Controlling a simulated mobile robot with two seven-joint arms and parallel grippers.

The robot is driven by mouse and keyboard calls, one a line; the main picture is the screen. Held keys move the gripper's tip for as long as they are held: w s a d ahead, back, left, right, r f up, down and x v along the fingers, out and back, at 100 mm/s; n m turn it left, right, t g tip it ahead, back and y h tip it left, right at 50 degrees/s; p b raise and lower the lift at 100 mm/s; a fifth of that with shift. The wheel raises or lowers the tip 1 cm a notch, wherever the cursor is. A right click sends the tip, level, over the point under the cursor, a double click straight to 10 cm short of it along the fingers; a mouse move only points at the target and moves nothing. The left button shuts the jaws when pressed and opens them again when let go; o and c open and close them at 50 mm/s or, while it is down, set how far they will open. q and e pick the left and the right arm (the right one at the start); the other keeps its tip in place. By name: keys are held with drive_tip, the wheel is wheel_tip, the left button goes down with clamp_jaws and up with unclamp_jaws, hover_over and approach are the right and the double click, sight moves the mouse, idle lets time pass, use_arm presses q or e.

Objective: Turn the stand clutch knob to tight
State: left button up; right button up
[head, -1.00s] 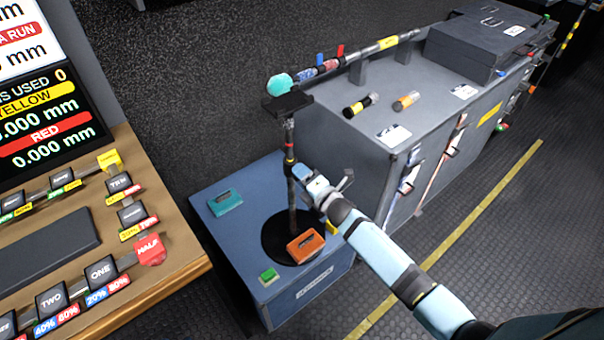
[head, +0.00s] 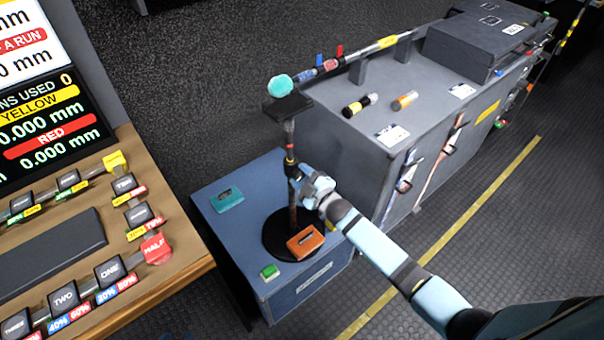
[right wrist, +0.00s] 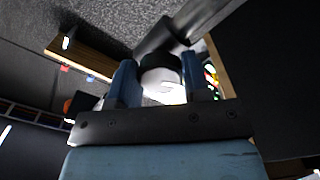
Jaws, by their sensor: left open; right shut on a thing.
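The stand is a dark upright pole (head: 291,205) with a round black base (head: 270,240) and a flat black top plate (head: 287,107). It stands on a blue case. In the right wrist view my right gripper (right wrist: 155,85) is shut on a rounded knob (right wrist: 162,80), dark at the top and bright white below. The fingers hide the knob in the head view, and I cannot read its setting.
The blue case (head: 235,240) also carries a teal box (head: 227,200), an orange box (head: 305,241) and a green block (head: 269,271). A grey cabinet (head: 350,160) stands close behind on the right. A wooden console (head: 185,245) with labelled keys is at left.

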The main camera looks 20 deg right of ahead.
drive_tip(key=shift+m+p, duration=0.45)
drive_tip(key=shift+m, duration=1.75)
drive_tip(key=o, duration=0.9)
drive_tip(key=shift+o, duration=0.2)
drive_tip(key=v, duration=1.3)
drive_tip(key=shift+s, duration=0.4)
